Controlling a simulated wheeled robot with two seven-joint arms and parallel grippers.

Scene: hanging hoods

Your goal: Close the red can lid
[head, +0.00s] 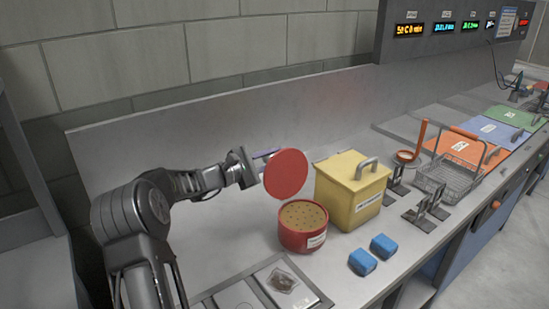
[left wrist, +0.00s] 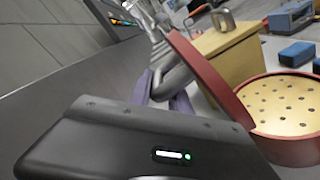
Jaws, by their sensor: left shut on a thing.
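The red can (head: 302,238) stands on the counter, its tan, perforated top uncovered. Its red lid (head: 286,173) is raised nearly upright above the can's back-left side. In the left wrist view the lid (left wrist: 208,78) is seen nearly edge-on, beside the can's perforated top (left wrist: 283,103). My left gripper (head: 266,154) is on the lid's outer, left side. Its purple fingers (left wrist: 160,92) are shut around what looks like the lid's grey handle (left wrist: 182,68); the exact contact is partly hidden. My right gripper is not in view.
A yellow box (head: 350,192) with a grey handle stands close right of the can. Two blue blocks (head: 372,254) lie in front. A wire basket (head: 449,178) is farther right. A grey wall (head: 200,130) rises behind; the counter left of the can is fairly clear.

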